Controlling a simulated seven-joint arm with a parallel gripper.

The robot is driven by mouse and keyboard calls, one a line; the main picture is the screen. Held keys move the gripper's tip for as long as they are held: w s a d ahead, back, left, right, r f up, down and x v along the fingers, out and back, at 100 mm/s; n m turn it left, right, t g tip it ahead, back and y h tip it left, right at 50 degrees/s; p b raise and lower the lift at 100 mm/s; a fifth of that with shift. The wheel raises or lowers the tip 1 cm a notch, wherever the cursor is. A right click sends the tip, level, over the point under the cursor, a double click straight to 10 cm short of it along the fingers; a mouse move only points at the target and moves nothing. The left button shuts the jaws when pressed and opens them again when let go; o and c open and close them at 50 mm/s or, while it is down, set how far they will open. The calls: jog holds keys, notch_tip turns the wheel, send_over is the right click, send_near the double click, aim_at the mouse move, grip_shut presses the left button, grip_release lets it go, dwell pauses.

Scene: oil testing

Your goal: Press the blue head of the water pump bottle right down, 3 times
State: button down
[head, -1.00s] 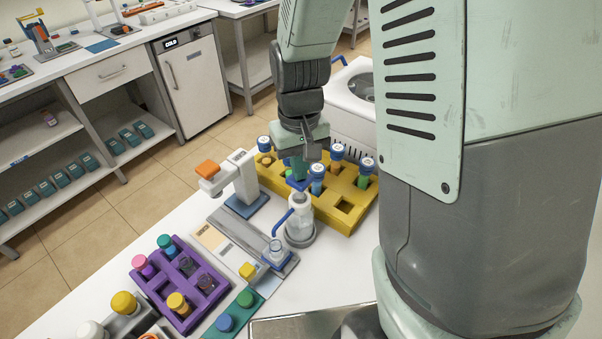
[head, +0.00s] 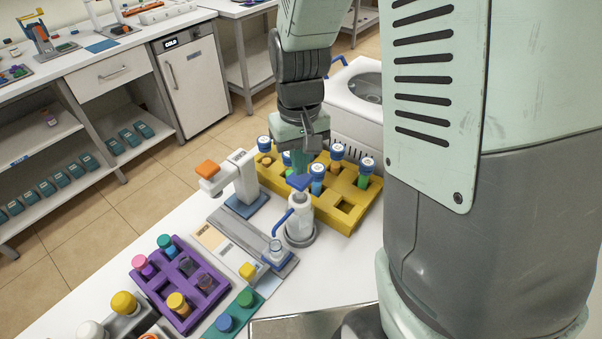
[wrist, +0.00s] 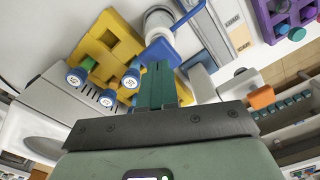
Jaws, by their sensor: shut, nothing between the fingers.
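The water pump bottle (head: 299,218) stands upright on a round grey base on the white table, with a blue spout reaching left. Its blue head (head: 298,182) is on top, directly below my gripper (head: 300,170). The green fingers are together, pointing down, with nothing between them. In the wrist view, the fingertips (wrist: 157,68) overlap the blue head (wrist: 160,50), and the blue spout runs beyond it. I cannot tell whether the fingertips touch the head. The fingers hide part of the head in the wrist view.
A yellow rack (head: 345,213) with blue-capped vials stands close behind and right of the bottle. A white device with an orange top (head: 243,180) is at left. A small glass beaker (head: 276,250) sits near the spout. A purple rack (head: 190,262) lies front left.

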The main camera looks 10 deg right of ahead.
jog(key=shift+f, duration=2)
jog(key=shift+r, duration=2.05)
jog(key=shift+r, duration=1.3)
